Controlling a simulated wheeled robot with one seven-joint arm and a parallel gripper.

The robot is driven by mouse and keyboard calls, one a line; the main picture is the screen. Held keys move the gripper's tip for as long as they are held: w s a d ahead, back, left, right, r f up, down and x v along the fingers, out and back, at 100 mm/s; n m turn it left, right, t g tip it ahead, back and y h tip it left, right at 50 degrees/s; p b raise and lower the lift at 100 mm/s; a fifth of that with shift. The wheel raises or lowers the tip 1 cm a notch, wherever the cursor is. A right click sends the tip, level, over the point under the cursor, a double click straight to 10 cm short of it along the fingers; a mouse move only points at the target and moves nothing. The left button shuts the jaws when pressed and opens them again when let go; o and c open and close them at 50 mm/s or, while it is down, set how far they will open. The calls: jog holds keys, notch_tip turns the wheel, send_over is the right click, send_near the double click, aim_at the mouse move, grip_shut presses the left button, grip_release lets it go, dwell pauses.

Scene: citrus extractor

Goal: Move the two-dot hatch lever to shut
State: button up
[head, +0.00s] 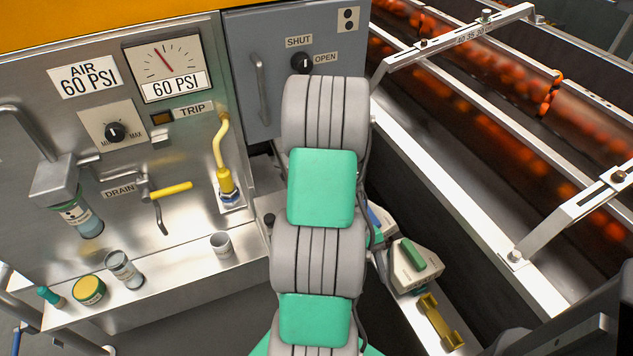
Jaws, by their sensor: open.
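The grey hatch door (268,27) stands at top centre, with a two-dot tag (348,19) at its upper right. Its black lever knob (301,63) sits below the SHUT label (299,41) and left of the OPEN label (326,57). My arm rises just below the knob and hides the lower right of the door. The lever's exact direction is hard to tell.
A vertical door handle (260,88) is left of the lever. The steel air panel (60,130) at left carries a gauge, dial, yellow drain lever (171,190) and yellow hose (219,145). Small containers stand on its ledge. A conveyor with blurred oranges and metal rails (470,215) fills the right.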

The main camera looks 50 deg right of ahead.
jog(key=s+d+f+n+b, duration=0.2)
jog(key=f, duration=0.4)
jog(key=s+d+f+n+b, duration=0.1)
jog(key=s+d+f+n, duration=0.1)
jog(key=f, duration=0.4)
jog(key=w+d+f+n+t+h, duration=0.1)
jog(key=w+d+f+t, duration=0.25)
jog(key=w, duration=0.25)
jog(key=w+d+f+n+t+h+b, duration=0.1)
jog(key=w+d+f+t, duration=0.1)
jog(key=w+f, duration=0.35)
jog(key=w+d+f+n+t+h, duration=0.1)
jog(key=w+d+f+t, duration=0.25)
jog(key=w, duration=0.35)
jog(key=w+d+r+t+h+b, duration=0.1)
jog(key=w+d+t, duration=0.15)
jog(key=w, duration=0.45)
jog(key=w+d+r+t+h, duration=0.1)
jog(key=w+d+r+t, duration=0.1)
jog(key=w+t, duration=0.35)
jog(key=w+d+r+m+t+h, duration=0.3)
jog(key=r, duration=0.5)
jog(key=w+d+r+m+t+h, duration=0.2)
jog(key=w+d+r+h, duration=0.15)
jog(key=r, duration=0.35)
jog(key=shift+y, duration=0.25)
jog(key=b+x, duration=0.2)
jog(key=x, duration=0.5)
jog(key=shift+d+r, duration=0.1)
jog(key=shift+r, duration=0.1)
